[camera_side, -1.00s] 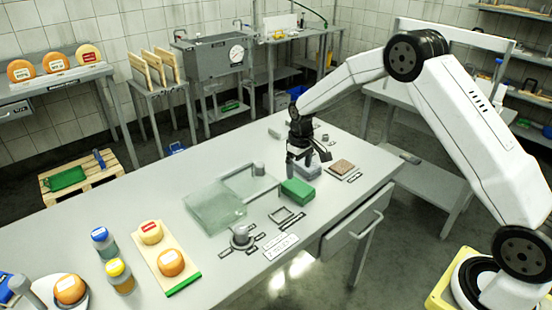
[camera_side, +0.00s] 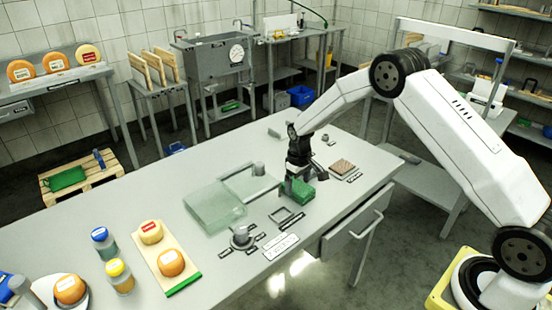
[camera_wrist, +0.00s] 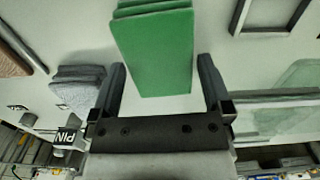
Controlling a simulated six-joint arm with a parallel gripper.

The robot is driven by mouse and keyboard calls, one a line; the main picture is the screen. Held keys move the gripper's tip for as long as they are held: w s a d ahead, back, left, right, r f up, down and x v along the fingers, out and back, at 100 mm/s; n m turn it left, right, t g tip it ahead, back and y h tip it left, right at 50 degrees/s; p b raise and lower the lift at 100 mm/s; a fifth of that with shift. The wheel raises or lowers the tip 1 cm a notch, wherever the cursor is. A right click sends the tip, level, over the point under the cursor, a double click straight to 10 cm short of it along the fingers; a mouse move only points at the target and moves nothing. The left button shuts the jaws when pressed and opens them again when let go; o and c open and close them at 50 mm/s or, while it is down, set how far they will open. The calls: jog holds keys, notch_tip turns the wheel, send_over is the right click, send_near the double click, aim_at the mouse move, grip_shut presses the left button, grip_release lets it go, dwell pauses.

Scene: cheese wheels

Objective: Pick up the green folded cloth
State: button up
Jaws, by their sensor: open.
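The green folded cloth (camera_side: 301,192) lies on the grey table, partly hidden by my gripper in the side view. In the wrist view the cloth (camera_wrist: 155,50) shows as a stack of folded layers. My gripper (camera_side: 292,183) points down at the cloth's far left part. In the wrist view my gripper (camera_wrist: 163,82) is open, with one finger on each side of the cloth's near end. A gap shows between the cloth and each finger there. I cannot tell whether the fingertips touch the table.
A grey folded cloth (camera_wrist: 76,88) lies close to the left finger in the wrist view. A brown textured block (camera_side: 342,166) is to the right. The table's front left holds cheeses on a board (camera_side: 181,274).

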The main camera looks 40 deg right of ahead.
jog(key=shift+f, duration=0.85)
jog(key=c, duration=0.9)
jog(key=shift+r, duration=0.1)
jog(key=shift+r, duration=0.7)
jog(key=s+r, duration=0.1)
jog(key=r, duration=0.1)
jog(key=s+r, duration=0.2)
jog(key=r, duration=0.1)
jog(key=s+r, duration=0.2)
jog(key=shift+a+r, duration=0.25)
jog(key=shift+a, duration=0.05)
jog(key=s+r, duration=0.1)
jog(key=s, duration=0.2)
jog(key=s+r, duration=0.1)
jog(key=s, duration=0.2)
jog(key=s+a+r, duration=0.1)
jog(key=s+r, duration=0.1)
jog(key=s, duration=0.1)
